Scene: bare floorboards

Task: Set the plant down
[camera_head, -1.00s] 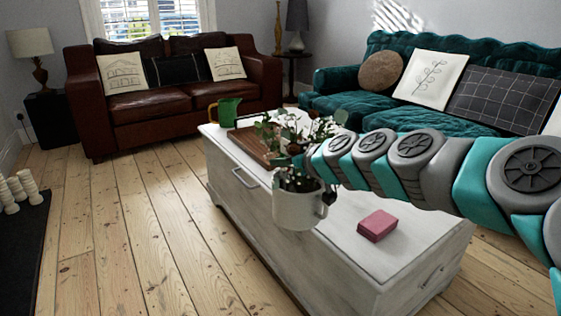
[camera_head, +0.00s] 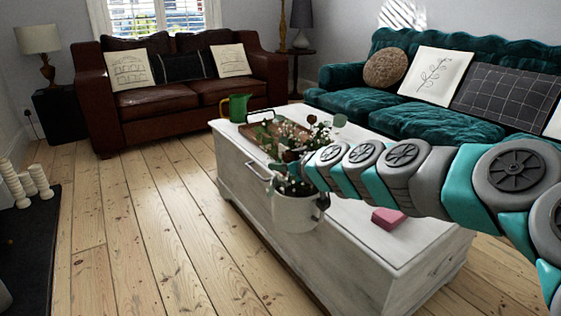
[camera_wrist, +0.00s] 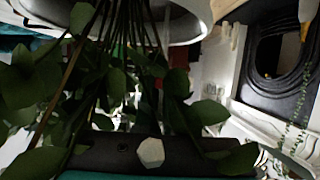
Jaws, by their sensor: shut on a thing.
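The plant (camera_head: 292,186) has green leaves and small pale flowers and stands in a white pot (camera_head: 296,214). It hangs roughly upright in front of the near long side of the white chest table (camera_head: 400,262). My gripper (camera_head: 303,176) is shut on the plant, among the leaves above the pot; its fingers are mostly hidden by foliage. In the wrist view, the stems and leaves (camera_wrist: 110,85) fill much of the picture, with the white pot's rim (camera_wrist: 195,30) at the top.
On the table are a green jug (camera_head: 237,108), a brown tray (camera_head: 255,135) and a pink block (camera_head: 388,219). The table top is clear around the pink block. A brown sofa (camera_head: 165,95) and a teal sofa (camera_head: 345,100) stand behind. Bare floorboards (camera_head: 150,230) lie open at left.

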